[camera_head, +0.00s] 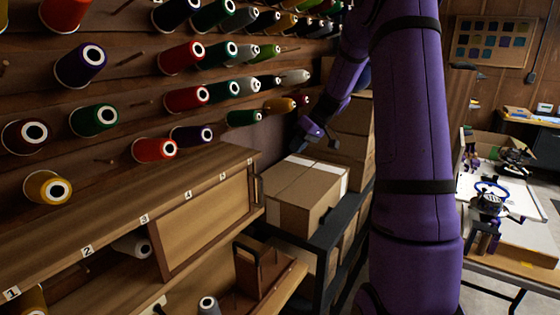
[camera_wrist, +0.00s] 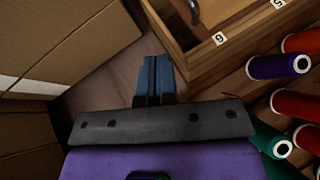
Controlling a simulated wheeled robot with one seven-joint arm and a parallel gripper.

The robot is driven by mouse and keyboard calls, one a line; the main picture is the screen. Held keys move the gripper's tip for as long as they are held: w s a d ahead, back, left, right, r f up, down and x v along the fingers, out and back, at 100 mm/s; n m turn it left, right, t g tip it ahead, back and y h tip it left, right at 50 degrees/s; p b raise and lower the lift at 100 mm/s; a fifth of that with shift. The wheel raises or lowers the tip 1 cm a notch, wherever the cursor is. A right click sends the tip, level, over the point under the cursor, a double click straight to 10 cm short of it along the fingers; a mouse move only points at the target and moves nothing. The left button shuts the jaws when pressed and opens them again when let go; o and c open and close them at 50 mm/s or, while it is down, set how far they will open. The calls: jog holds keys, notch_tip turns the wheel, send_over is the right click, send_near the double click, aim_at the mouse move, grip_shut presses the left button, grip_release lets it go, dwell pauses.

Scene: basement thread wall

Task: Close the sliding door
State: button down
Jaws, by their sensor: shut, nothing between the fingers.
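The sliding door (camera_head: 208,221) is a light wood panel with a darker frame in the front of the wooden thread cabinet. It covers the right part of the front, and the left part stands open. A dark handle (camera_head: 259,191) is at its right end; what looks like the same handle (camera_wrist: 187,12) is at the top of the wrist view. My gripper (camera_head: 318,138) is beyond the cabinet's right end, above the cardboard box. In the wrist view my gripper's blue fingers (camera_wrist: 154,78) are together and empty, apart from the handle and just left of the cabinet's corner.
A cardboard box (camera_head: 300,196) sits on a dark rack right of the cabinet, close to my gripper. Thread spools (camera_head: 185,99) on pegs cover the wall above. A wooden caddy (camera_head: 258,270) stands on the lower shelf. A workbench (camera_head: 510,190) is at right.

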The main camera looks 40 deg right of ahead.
jog(key=w+a+f, duration=0.2)
jog(key=a+f, duration=0.5)
jog(key=a, duration=0.1)
jog(key=shift+w+a+f, duration=0.35)
jog(key=shift+w+a, duration=0.05)
